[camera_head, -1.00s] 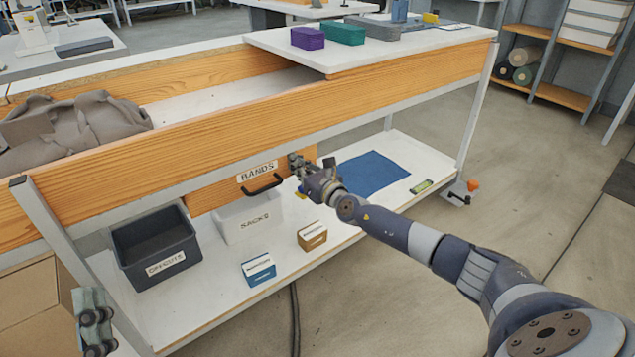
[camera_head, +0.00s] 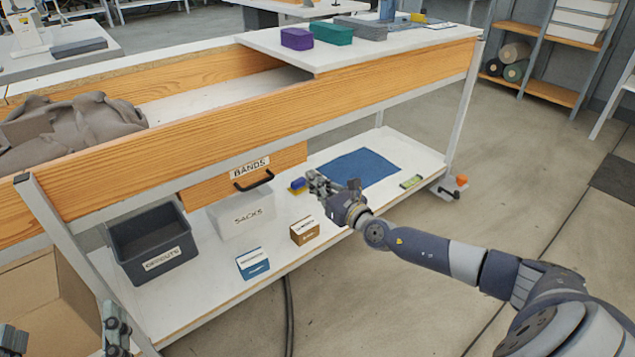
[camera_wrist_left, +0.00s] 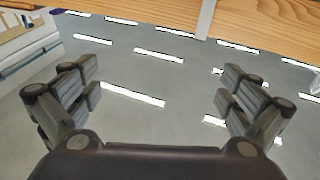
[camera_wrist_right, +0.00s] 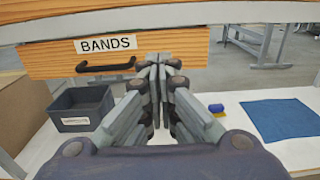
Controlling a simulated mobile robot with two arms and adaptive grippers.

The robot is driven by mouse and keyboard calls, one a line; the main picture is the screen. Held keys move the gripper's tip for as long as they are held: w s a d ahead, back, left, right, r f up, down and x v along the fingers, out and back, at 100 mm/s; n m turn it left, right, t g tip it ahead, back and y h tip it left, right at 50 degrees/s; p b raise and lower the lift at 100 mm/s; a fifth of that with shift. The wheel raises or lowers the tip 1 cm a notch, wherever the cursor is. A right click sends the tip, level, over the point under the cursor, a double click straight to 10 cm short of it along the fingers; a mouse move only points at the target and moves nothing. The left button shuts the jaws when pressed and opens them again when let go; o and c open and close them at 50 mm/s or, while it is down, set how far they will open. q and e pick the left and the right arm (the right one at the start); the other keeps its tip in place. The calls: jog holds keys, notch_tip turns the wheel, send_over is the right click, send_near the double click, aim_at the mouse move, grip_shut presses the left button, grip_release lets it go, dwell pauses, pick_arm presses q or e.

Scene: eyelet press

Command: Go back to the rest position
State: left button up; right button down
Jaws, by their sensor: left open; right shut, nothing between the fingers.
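My right gripper (camera_head: 318,183) is shut and empty. In the head view it is in front of the workbench, over the lower shelf and to the right of the BANDS drawer (camera_head: 220,185). In the right wrist view its fingers (camera_wrist_right: 158,65) meet in front of the drawer's right end, and the black drawer handle (camera_wrist_right: 106,67) is to their left, apart from them. My left gripper (camera_head: 65,335) shows only partly at the lower left corner of the head view. In the left wrist view its fingers (camera_wrist_left: 160,92) are spread wide with nothing between them.
The lower shelf (camera_head: 215,290) holds a dark OFFCUTS bin (camera_head: 118,262), a SACKS bin (camera_head: 215,217), two small boxes, a blue mat (camera_head: 372,167) and a blue-yellow item (camera_head: 298,185). A cardboard box (camera_head: 45,310) stands at lower left.

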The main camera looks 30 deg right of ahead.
pick_arm(q)
jog(key=shift+f+g, duration=0.3)
jog(key=shift+f, duration=0.15)
pick_arm(e)
jog(key=shift+s, duration=0.6)
